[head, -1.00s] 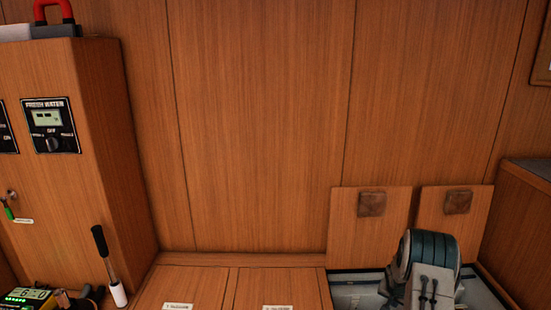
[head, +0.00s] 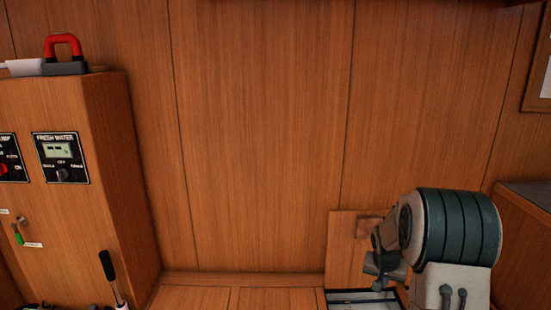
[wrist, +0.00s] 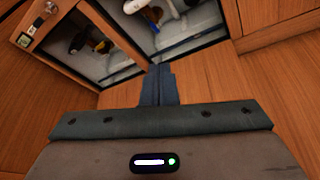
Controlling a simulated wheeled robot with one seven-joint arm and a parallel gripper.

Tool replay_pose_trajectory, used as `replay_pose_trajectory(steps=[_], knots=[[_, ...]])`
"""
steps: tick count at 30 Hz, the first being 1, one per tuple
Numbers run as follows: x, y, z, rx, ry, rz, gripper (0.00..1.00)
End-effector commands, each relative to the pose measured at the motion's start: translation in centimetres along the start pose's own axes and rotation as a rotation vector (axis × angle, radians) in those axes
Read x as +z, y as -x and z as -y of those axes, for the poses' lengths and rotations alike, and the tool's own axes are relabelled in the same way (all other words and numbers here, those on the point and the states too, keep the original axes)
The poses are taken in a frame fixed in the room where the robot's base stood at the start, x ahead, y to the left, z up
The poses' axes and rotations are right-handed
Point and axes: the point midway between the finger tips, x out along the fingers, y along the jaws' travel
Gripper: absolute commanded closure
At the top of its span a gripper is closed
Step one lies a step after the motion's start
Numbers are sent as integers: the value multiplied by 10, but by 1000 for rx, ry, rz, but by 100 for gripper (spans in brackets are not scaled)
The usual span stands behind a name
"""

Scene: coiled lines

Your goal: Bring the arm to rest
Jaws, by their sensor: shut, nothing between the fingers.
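My gripper (wrist: 157,85) shows in the wrist view with its two dark fingers together, shut and empty. The fingers point over a wooden surface beside two open lockers. My arm (head: 455,230) is folded up at the right of the head view, in front of the wooden wall. The fingers cannot be made out in the head view.
In the head view a wooden cabinet (head: 115,190) with a fresh water panel (head: 60,158) stands left. A raised lid (head: 345,245) is behind my arm.

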Motion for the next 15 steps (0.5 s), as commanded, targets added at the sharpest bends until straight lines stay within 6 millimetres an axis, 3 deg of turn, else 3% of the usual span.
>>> replay_pose_trajectory(steps=[1, 3, 8, 15], knots=[[2, 39, 4, -8, 18, -2, 100], [13, 75, 7, -15, 46, 5, 100], [41, 154, 13, -38, 111, 18, 100], [96, 256, 13, -78, 213, 40, 100]])
